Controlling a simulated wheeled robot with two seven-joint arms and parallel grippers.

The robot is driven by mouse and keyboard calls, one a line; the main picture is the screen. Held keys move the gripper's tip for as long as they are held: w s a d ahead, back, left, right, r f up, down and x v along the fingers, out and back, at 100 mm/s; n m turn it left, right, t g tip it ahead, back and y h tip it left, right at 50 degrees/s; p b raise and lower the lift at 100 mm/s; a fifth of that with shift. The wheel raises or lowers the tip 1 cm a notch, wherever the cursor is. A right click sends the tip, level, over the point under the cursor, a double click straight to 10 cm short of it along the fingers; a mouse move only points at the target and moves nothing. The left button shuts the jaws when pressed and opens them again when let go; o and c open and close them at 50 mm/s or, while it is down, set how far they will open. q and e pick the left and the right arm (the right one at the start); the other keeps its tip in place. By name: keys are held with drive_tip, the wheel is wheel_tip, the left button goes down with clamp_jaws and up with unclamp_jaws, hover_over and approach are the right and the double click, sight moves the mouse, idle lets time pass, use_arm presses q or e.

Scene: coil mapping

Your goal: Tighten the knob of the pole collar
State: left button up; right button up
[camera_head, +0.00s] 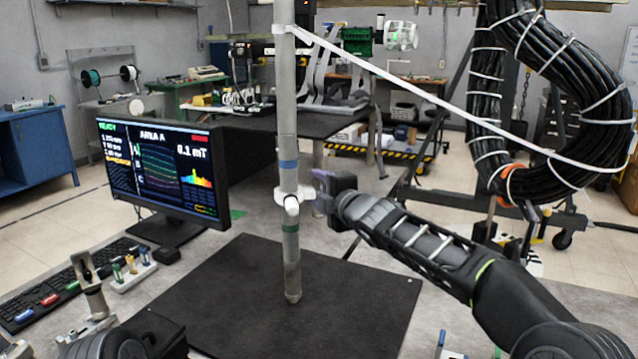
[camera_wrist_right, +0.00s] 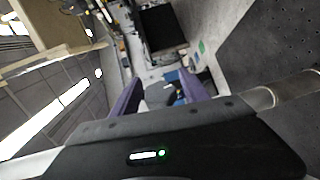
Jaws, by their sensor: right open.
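A grey pole (camera_head: 289,140) stands upright on a black mat (camera_head: 340,320), with blue and green bands. A white collar (camera_head: 283,194) sits around it between the bands, with a white rounded knob (camera_head: 291,204) facing me. My right gripper (camera_head: 322,186) reaches in from the right, its purple fingers just right of the collar. In the right wrist view its fingers (camera_wrist_right: 160,92) are spread apart and no held object shows between them. The pole (camera_wrist_right: 290,90) shows at the right there, partly hidden by the gripper body; the knob cannot be made out.
A monitor (camera_head: 162,165) stands left of the pole, with a keyboard (camera_head: 60,290) and a small rack (camera_head: 134,270) in front. A white strap (camera_head: 420,95) runs from the pole top to a thick black cable coil (camera_head: 560,100). The mat around the pole is clear.

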drive_tip(key=shift+w+a, duration=0.15)
drive_tip(key=shift+w, duration=0.2)
drive_tip(key=shift+c, duration=0.3)
clamp_jaws()
